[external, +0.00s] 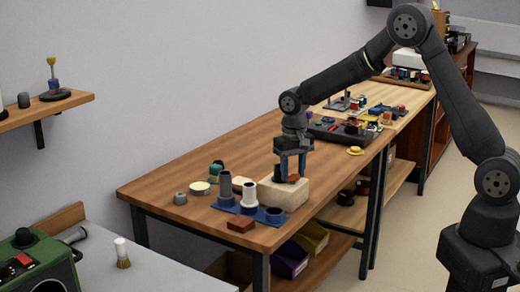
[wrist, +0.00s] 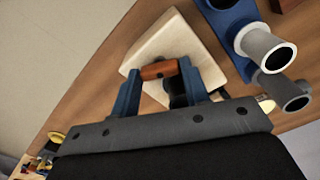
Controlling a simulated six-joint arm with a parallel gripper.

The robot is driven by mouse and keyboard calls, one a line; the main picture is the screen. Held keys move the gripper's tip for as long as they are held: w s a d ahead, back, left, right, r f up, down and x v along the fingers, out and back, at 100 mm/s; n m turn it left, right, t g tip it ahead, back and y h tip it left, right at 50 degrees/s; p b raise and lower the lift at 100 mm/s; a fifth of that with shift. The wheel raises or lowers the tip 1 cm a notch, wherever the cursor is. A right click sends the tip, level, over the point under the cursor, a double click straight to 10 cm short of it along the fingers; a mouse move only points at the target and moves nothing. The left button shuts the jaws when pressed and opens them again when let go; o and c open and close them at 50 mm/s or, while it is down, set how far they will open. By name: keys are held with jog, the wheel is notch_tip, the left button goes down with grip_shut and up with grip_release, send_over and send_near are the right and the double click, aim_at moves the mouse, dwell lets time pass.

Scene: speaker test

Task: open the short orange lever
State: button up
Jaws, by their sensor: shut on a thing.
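The short orange lever (wrist: 159,70) sits on a cream block (wrist: 160,40) and shows in the wrist view between the blue fingers of my gripper (wrist: 158,74). A dark round part (wrist: 178,93) is beside the lever, between the fingers. In the external view my gripper (external: 292,178) points down onto the top of the cream block (external: 284,194), near the front end of the wooden table. The orange lever (external: 293,178) is small there and partly hidden by the fingers. My gripper is shut on the lever, one finger at each end of it.
A blue base (external: 250,210) with grey and white tubes stands left of the block, close to my gripper. A red-brown block (external: 241,225) lies near the table's front edge. Small round parts stand further left. A dark tray (external: 340,132) of parts is behind.

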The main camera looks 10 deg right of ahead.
aim_at(293, 175)
jog(key=n, duration=0.5)
jog(key=shift+n, duration=0.4)
dwell(0.3)
jog(key=o, duration=1)
notch_tip(293, 175, up, 18)
jog(key=shift+f, duration=0.25)
